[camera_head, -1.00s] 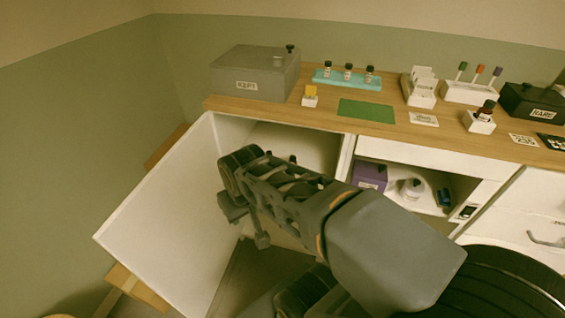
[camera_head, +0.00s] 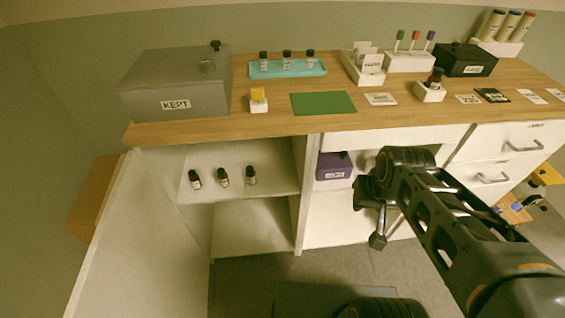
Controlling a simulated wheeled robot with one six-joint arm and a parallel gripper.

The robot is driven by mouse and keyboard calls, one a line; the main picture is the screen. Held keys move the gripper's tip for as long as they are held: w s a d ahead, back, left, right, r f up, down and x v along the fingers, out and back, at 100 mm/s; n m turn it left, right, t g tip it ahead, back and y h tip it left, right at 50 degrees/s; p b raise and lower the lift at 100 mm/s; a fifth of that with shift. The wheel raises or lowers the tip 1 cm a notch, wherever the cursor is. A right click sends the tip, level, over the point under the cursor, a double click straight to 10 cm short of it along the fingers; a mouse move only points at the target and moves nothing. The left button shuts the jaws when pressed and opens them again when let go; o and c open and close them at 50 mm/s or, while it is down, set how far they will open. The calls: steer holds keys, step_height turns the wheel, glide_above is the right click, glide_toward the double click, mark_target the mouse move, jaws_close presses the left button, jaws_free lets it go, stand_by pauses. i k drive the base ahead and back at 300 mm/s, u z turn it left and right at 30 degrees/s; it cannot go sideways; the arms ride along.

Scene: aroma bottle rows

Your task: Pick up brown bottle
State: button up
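Three small brown bottles with dark caps and pale labels stand in a row on the cabinet's upper shelf: left (camera_head: 195,180), middle (camera_head: 223,177) and right (camera_head: 251,176). Three similar dark bottles (camera_head: 287,60) stand on a teal tray (camera_head: 262,71) on the counter. Another brown bottle (camera_head: 434,80) stands in a white holder (camera_head: 428,96) at the counter's right. I cannot tell which one the task names. My gripper (camera_head: 377,226) hangs in front of the cabinet, right of the shelf bottles and apart from them. Its fingers are too unclear to tell open from shut.
The open cabinet door (camera_head: 120,240) stands at the left. A vertical divider (camera_head: 303,190) separates the bottle shelf from a bay with a purple box (camera_head: 333,166). A grey KEPT box (camera_head: 175,88), green mat (camera_head: 323,103) and yellow-topped block (camera_head: 258,101) sit on the counter.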

mark_target(222, 175)
steer(key=z, duration=0.8)
steer(key=k, duration=0.75)
steer(key=u, duration=1.6)
steer(key=i, duration=0.5)
